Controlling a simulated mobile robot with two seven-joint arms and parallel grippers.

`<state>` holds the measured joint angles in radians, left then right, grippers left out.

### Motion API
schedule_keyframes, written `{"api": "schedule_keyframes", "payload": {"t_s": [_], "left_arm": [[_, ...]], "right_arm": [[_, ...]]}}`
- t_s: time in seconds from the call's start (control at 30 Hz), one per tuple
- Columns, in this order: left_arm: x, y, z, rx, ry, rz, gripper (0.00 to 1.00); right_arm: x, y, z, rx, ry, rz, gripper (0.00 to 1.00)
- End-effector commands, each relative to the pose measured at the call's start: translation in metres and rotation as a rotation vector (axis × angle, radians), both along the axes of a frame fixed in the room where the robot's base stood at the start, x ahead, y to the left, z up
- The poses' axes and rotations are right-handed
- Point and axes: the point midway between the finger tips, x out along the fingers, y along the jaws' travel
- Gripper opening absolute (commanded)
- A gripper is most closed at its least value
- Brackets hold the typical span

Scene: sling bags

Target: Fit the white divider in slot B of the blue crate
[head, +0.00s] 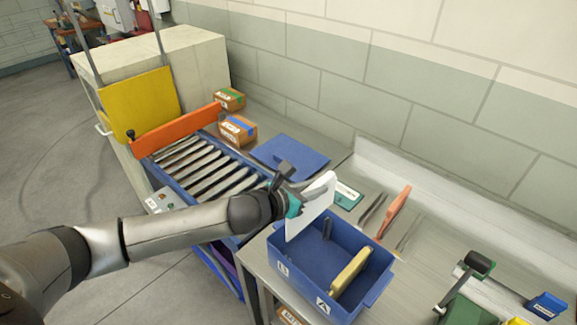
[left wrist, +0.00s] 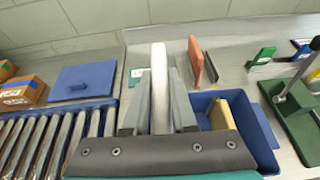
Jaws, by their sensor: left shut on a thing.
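The white divider (head: 313,208) is a thin upright panel, slightly tilted in the head view. My left gripper (head: 297,204) is shut on it; in the left wrist view the divider (left wrist: 159,85) stands edge-on between the fingers. The blue crate (head: 368,293) stands on the bench, with labels A (head: 322,303) and B (head: 283,268) on its front wall. The divider is over the crate's B end and overlaps its left rim. I cannot tell whether its lower edge is inside. A yellow divider (head: 350,271) sits in the crate near A. My right gripper is not in view.
A roller conveyor (head: 207,170) with an orange end board (head: 176,130) lies left of the crate. A blue panel (head: 290,156) and two boxes (head: 238,130) are behind. An orange panel (head: 395,211) stands behind the crate; a green tool (head: 468,310) is at right.

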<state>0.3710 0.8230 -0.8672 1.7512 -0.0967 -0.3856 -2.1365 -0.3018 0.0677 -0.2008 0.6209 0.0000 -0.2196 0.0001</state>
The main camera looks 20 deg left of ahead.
Motion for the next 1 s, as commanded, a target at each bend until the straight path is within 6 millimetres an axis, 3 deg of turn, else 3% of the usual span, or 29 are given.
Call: {"api": "schedule_keyframes", "payload": {"t_s": [0.13, 0.6, 1.0], "left_arm": [[-0.002, -0.007, 0.002, -0.002, -0.002, -0.007, 0.0], [-0.002, -0.006, 0.001, 0.001, -0.003, -0.006, 0.0], [-0.002, -0.006, -0.034, -0.001, 0.0, -0.005, 0.0]], "right_arm": [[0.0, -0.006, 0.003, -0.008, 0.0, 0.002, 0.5], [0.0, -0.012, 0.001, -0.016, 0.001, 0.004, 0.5], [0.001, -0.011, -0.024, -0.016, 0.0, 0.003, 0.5]]}}
